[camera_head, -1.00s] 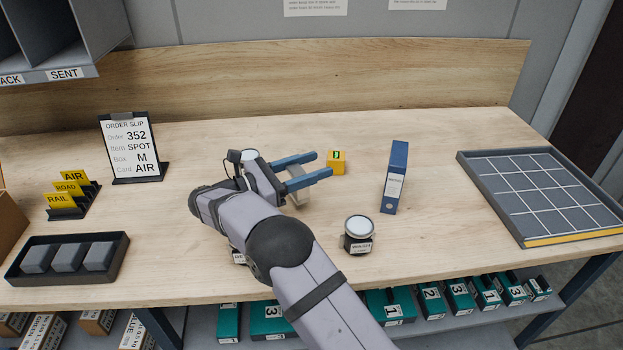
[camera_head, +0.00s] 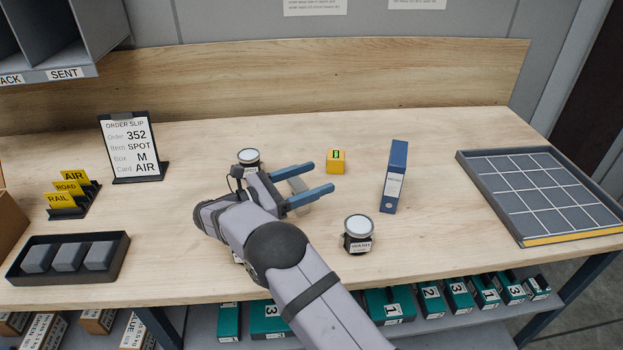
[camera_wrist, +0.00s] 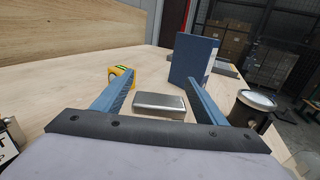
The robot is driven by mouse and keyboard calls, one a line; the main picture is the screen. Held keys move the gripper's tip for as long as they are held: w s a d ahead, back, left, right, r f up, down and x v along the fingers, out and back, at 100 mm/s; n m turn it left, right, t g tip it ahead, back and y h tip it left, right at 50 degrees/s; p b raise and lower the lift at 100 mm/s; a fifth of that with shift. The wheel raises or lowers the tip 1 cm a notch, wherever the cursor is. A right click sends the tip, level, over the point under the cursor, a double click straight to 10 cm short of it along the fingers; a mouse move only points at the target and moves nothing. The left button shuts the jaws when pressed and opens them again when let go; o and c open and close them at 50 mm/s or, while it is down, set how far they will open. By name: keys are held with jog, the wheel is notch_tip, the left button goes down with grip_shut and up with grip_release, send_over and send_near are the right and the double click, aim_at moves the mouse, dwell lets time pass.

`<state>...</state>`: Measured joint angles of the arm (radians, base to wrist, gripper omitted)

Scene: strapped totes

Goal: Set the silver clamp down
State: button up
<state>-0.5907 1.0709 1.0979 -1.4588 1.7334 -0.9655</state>
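The silver clamp (camera_head: 299,186) looks like a small metallic block. In the wrist view the clamp (camera_wrist: 160,102) lies crosswise between my two blue fingers, with a narrow gap visible on each side. It appears to lie on the wooden bench. My gripper (camera_head: 322,178) is low over the middle of the bench, its fingers spread around the clamp and pointing right. The fingers also show in the wrist view (camera_wrist: 158,80). In the head view the nearer finger hides part of the clamp.
A yellow item (camera_head: 336,162) and a blue binder (camera_head: 394,178) stand beyond my fingertips. One lidded jar (camera_head: 358,235) stands nearer the front, another (camera_head: 248,156) behind my wrist. A gridded tray (camera_head: 487,198) is at the right. Bench between binder and tray is clear.

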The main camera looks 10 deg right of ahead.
aim_at(291, 187)
jog(key=shift+r, duration=0.2)
jog(key=b+v, duration=0.1)
jog(key=v, duration=0.2)
jog(key=shift+f, duration=0.2)
notch_tip(291, 187, up, 7)
jog(key=shift+r+b, duration=0.15)
jog(key=shift+b, duration=0.15)
